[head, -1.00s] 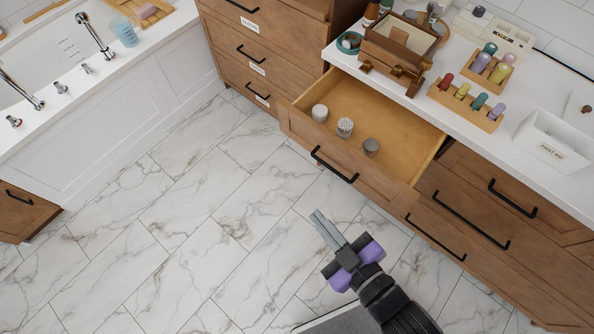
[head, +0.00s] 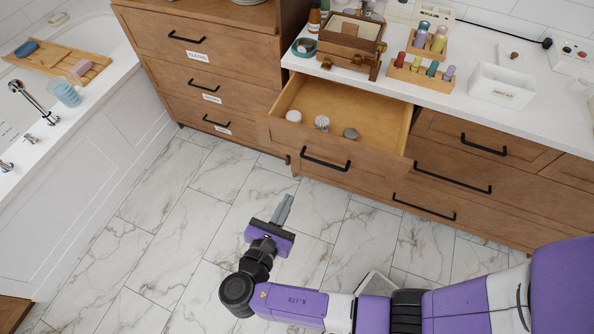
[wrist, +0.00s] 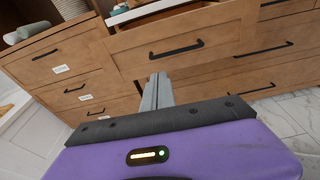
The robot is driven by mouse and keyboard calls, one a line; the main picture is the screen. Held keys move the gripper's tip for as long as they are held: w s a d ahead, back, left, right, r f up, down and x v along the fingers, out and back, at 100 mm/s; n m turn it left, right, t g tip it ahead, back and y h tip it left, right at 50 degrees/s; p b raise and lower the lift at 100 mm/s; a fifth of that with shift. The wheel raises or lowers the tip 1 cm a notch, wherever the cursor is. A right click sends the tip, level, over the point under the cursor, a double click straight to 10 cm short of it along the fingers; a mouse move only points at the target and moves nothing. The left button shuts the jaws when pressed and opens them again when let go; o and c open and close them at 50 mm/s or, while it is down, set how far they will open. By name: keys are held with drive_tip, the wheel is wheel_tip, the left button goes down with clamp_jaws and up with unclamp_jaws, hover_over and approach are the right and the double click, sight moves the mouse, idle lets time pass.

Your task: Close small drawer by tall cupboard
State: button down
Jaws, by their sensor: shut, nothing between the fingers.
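The small drawer (head: 340,169) beside the tall cupboard (head: 205,60) is pulled well out in the head view. It has a black bar handle (head: 326,160) and holds a few small round containers (head: 321,123). In the wrist view the drawer front (wrist: 180,35) is ahead, with its handle (wrist: 176,50) above my fingertips. My gripper (head: 284,208) is shut and empty. It is in front of the drawer, below and a little left of the handle in the head view, apart from the front.
The white counter (head: 450,98) above carries a wooden box (head: 350,40), bottle racks (head: 420,75) and a white bin (head: 502,84). Other drawers to the right (head: 470,180) are shut. A bathtub (head: 90,150) stands left. Marble floor (head: 170,220) lies clear between.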

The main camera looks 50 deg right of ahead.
drive_tip(key=x, duration=1.4)
drive_tip(key=shift+s+p, duration=0.25)
drive_tip(key=shift+p, duration=0.2)
drive_tip(key=shift+d+f, duration=0.1)
drive_tip(key=shift+d, duration=0.1)
drive_tip(key=b, duration=0.6)
hover_over(332, 120)
drive_tip(key=a, duration=0.1)
drive_tip(key=shift+s, duration=0.15)
drive_tip(key=shift+d, duration=0.2)
drive_tip(key=shift+w+d, duration=0.2)
drive_tip(key=shift+d+r, duration=0.1)
drive_tip(key=shift+r, duration=0.15)
